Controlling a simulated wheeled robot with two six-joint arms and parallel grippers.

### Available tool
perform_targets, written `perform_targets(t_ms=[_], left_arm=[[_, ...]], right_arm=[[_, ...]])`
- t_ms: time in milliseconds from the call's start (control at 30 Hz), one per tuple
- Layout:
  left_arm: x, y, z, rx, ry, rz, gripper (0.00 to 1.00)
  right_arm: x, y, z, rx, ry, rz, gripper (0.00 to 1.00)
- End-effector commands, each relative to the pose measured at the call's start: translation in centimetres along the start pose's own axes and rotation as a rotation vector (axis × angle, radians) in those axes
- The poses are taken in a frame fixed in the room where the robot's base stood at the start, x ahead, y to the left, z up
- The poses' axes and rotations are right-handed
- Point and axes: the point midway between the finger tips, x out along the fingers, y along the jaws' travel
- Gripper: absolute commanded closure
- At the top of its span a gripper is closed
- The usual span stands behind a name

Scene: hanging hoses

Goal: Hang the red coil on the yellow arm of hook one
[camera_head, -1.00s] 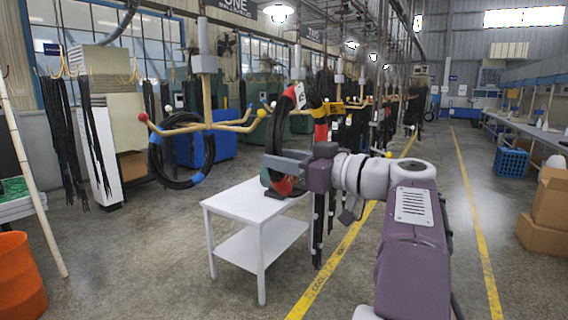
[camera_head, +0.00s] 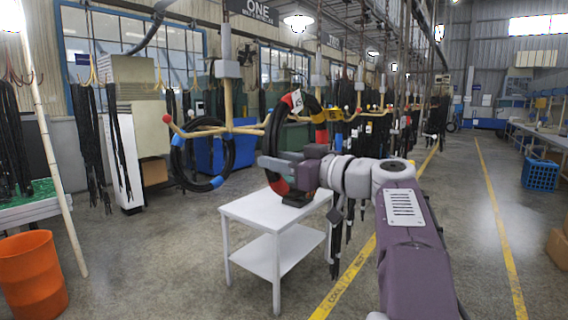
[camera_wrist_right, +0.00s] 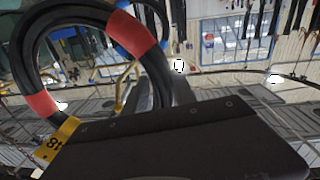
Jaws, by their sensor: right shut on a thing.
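The red coil (camera_head: 267,144) is a black hose loop with red bands and a white tag, held upright above a white table. My right gripper (camera_head: 284,168) is shut on its lower part. The red bands show large in the right wrist view (camera_wrist_right: 133,35). Hook one (camera_head: 228,100) hangs left of the coil, below the ONE sign, with pale wooden arms. One arm has a red tip (camera_head: 167,118). The right-hand arms reach toward the coil in the picture, and the coil partly covers that side. I cannot make out the yellow tip. My left gripper is out of view.
A coil with blue bands (camera_head: 175,158) hangs on hook one's left side. The white table (camera_head: 262,212) stands below my gripper. More hooks with hanging hoses recede behind. An orange bin (camera_head: 30,275) and a slanted pale pole (camera_head: 50,150) are at left.

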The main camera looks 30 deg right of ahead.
Motion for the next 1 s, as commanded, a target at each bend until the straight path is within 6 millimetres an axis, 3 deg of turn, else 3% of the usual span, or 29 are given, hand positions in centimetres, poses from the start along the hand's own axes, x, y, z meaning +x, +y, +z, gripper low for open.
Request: perform_targets(t_ms=[1000], left_arm=[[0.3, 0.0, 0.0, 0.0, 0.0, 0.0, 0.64]], right_arm=[[6.4, -0.5, 0.2, -0.002, 0.002, -0.001, 1.0]])
